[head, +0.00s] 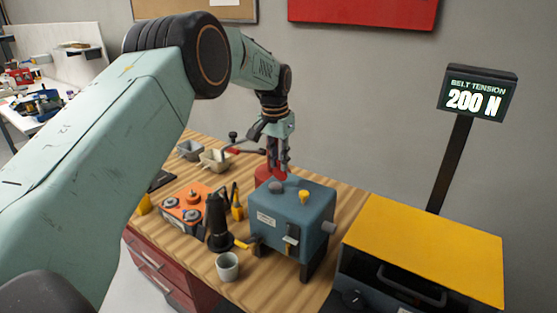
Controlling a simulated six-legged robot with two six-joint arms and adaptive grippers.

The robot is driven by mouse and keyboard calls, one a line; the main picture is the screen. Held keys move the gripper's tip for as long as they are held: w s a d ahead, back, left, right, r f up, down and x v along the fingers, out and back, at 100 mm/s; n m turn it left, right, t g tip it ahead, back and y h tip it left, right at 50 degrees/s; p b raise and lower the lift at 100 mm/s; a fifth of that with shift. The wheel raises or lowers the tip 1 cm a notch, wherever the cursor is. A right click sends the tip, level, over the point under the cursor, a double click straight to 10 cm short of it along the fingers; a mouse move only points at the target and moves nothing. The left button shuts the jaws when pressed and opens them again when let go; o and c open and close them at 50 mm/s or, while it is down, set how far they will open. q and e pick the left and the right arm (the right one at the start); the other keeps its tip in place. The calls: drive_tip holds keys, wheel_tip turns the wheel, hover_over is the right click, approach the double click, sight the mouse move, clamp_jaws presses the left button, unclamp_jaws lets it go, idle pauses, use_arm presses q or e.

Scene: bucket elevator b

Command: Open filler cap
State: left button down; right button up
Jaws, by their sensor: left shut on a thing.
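The blue gearbox-like box (293,228) stands on dark feet on the wooden bench. A round grey knob (276,187) and a small yellow plug (304,196) sit on its top. My left gripper (281,168) points down at the back of the box's top. Its fingers are shut on a small part, apparently the filler cap, which they largely hide. I cannot tell whether that part is still seated. My right gripper is not in view.
A black oil can (219,225), a grey cup (228,266) and an orange tray (188,208) stand left of the box. A red thing (268,174) is behind it. A yellow-topped machine (430,252) and a "200 N" display (476,95) are at the right.

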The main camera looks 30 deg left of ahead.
use_arm(q)
drive_tip(key=shift+f, duration=0.1)
drive_tip(key=c, duration=1.2)
unclamp_jaws()
drive_tip(key=r, duration=0.4)
drive_tip(key=s+r, duration=0.1)
drive_tip(key=r, duration=0.7)
drive_tip(key=shift+s, duration=0.15)
drive_tip(key=shift+s, duration=0.1)
